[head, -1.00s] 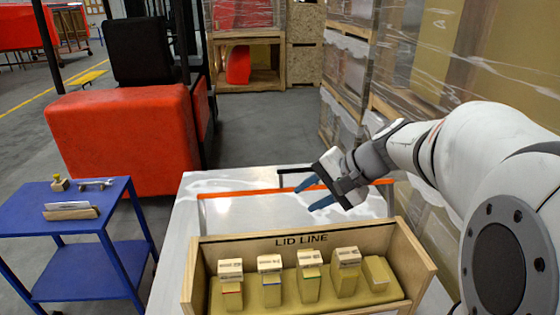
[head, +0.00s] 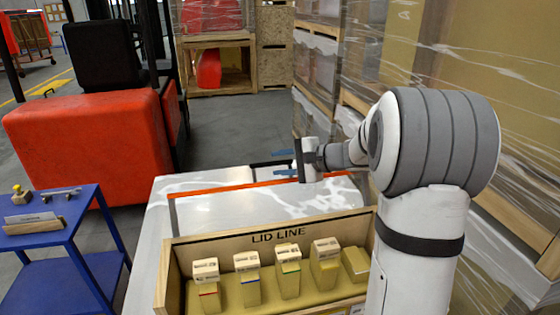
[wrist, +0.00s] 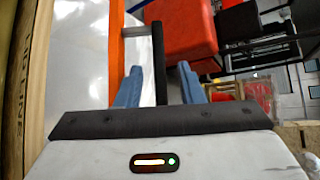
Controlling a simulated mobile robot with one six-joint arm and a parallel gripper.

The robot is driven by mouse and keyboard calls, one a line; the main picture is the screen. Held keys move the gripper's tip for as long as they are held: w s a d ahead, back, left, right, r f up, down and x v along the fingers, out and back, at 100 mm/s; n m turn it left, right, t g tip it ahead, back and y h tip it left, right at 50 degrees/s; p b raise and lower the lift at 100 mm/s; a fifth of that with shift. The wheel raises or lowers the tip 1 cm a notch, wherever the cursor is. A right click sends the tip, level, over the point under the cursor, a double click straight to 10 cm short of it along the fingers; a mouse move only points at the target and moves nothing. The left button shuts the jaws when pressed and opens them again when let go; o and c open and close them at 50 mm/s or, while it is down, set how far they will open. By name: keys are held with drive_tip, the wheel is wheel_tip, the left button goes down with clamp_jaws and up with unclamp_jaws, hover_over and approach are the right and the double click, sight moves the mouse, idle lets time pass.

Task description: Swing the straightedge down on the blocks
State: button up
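The straightedge, an orange bar (head: 220,187) with a black handle (head: 262,164), lies behind the wooden box on the pale table. In the wrist view the orange bar (wrist: 117,45) is left of my gripper and the black handle (wrist: 159,60) shows between the fingers. My gripper (head: 276,164) has its blue fingers spread, one on each side of the handle in the picture; contact cannot be told. The fingers (wrist: 160,70) are open in the wrist view. Several yellowish blocks (head: 250,290) with pale printed tops stand in the box (head: 220,244) marked LID LINE.
A blue cart (head: 60,212) with small items stands at left. A red forklift (head: 90,140) is behind it. Wrapped pallets (head: 450,60) stand at right. My arm covers the box's right end. The table (head: 150,240) is bare around the straightedge.

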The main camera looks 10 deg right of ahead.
drive_tip(key=shift+w+a+f, duration=0.15)
drive_tip(key=shift+w+a, duration=0.05)
clamp_jaws()
idle(0.3)
